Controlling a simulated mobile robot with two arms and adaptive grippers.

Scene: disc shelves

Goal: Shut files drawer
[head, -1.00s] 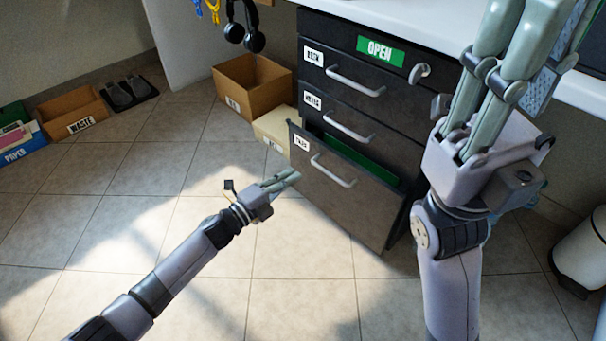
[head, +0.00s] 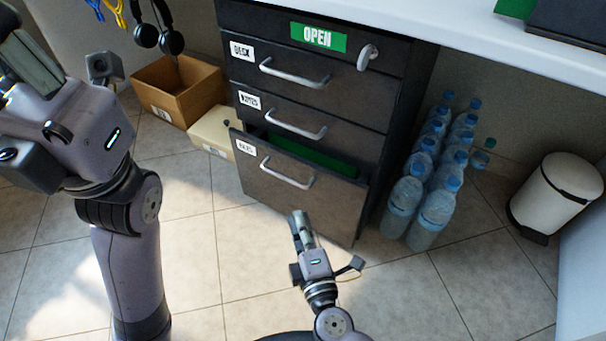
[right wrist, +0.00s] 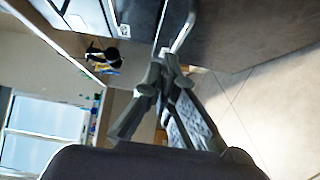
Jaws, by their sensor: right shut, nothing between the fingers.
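The files drawer (head: 262,192) is the bottom drawer of a dark cabinet. It is pulled out, with green showing inside, and has a silver handle (head: 287,174). My right gripper (head: 299,217) is shut and empty, low in front of the drawer face, below the handle. In the right wrist view its fingertips (right wrist: 167,75) are near a silver handle (right wrist: 183,32); I cannot tell whether they touch. My left gripper (head: 18,62) is raised at the left edge, away from the drawer, its fingers partly cut off.
Two closed drawers (head: 338,88) are above it, with a green OPEN sign (head: 318,37). Several water bottles (head: 436,205) stand right of the cabinet. A cardboard box (head: 178,92) and a cream box (head: 212,130) are at its left. A white bin (head: 553,195) stands far right.

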